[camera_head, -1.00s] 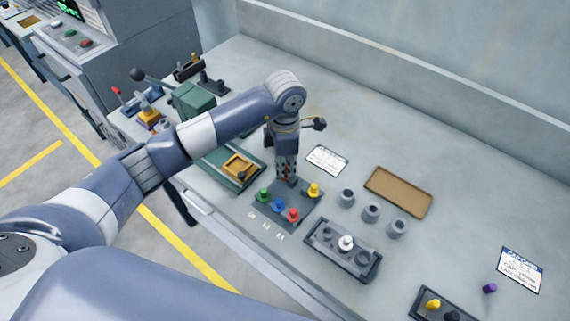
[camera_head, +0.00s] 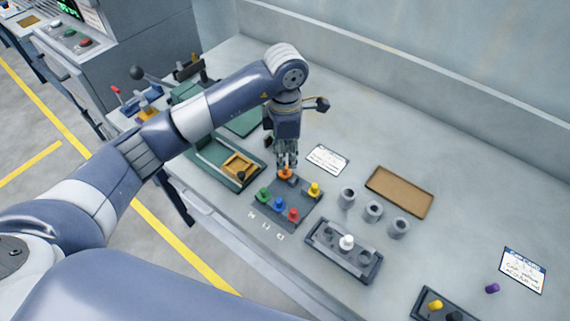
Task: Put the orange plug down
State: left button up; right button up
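The orange plug (camera_head: 286,174) stands at the far left corner of the dark plug rack (camera_head: 270,213). It appears seated in the rack. The rack also holds a green plug (camera_head: 263,194), a blue plug (camera_head: 278,205), a red plug (camera_head: 293,215) and a yellow plug (camera_head: 314,189). My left gripper (camera_head: 287,164) points down just above the orange plug, with its fingertips near the plug's top. Its fingers look open and clear of the plug, though the gap is small in this view. My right gripper is out of view.
Several grey cups (camera_head: 372,211) and a brown tray (camera_head: 399,192) lie to the right. A green fixture (camera_head: 216,165) is to the left.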

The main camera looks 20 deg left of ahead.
aim_at(286, 167)
pick_arm(q)
notch_tip(286, 167, up, 8)
jog(key=b, duration=0.1)
jog(key=shift+f, duration=0.2)
dwell(0.6)
